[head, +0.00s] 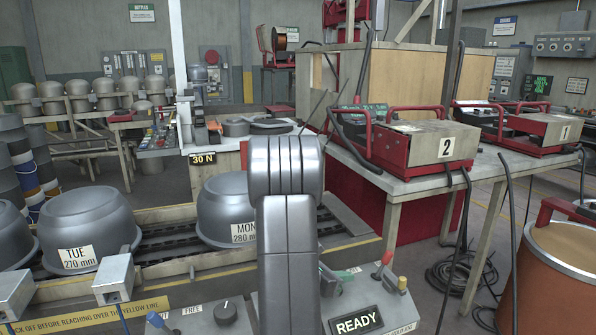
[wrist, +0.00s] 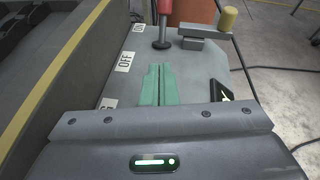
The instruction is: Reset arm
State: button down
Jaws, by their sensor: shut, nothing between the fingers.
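My arm (head: 287,230) stands upright in the middle of the head view and hides part of the control panel (head: 200,318) behind it. My gripper (wrist: 158,68) shows in the wrist view as two green fingers side by side, shut with nothing between them. They are over the grey panel, close to an OFF label (wrist: 125,62). A lever with a red handle (wrist: 164,8) stands just beyond the fingertips; I cannot tell whether they touch. In the head view the gripper is mostly hidden by my arm.
The panel has a READY display (head: 357,321), a black knob (head: 225,312) and a yellow-tipped lever (head: 402,284). Grey pots marked TUE (head: 88,225) and MON (head: 228,205) sit on the line behind. Red machines 2 (head: 420,140) and 1 (head: 530,125) stand on a table at right.

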jog(key=shift+v, duration=2.5)
jog(key=shift+s+d+p, duration=0.1)
jog(key=shift+p, duration=0.2)
